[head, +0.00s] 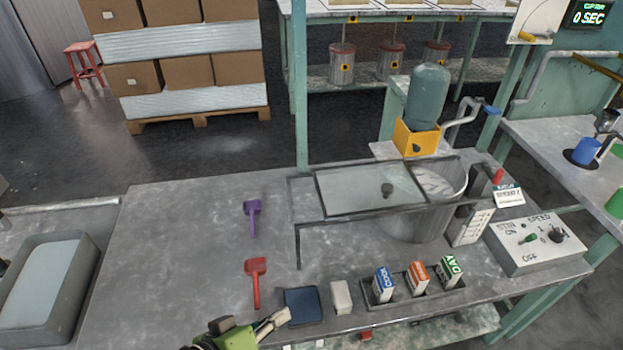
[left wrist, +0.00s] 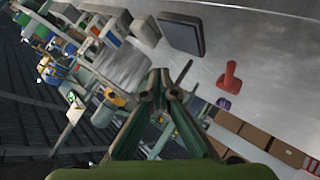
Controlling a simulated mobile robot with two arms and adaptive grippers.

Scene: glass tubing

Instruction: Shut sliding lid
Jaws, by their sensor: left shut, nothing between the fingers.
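The sliding lid (head: 350,192) is a glass pane in a dark frame with a dark knob (head: 387,189). It lies on rails above the round metal tub (head: 415,228), mostly to the left of it. The right part of the tub's mouth (head: 442,182) is uncovered. My left gripper (head: 280,318) is at the front edge of the table, well in front of the lid and apart from it. In the left wrist view its fingers (left wrist: 160,78) are together and empty. My right gripper is not in view.
A rack of labelled boxes (head: 416,278) and a switch box (head: 535,243) stand right. The table's left part is clear.

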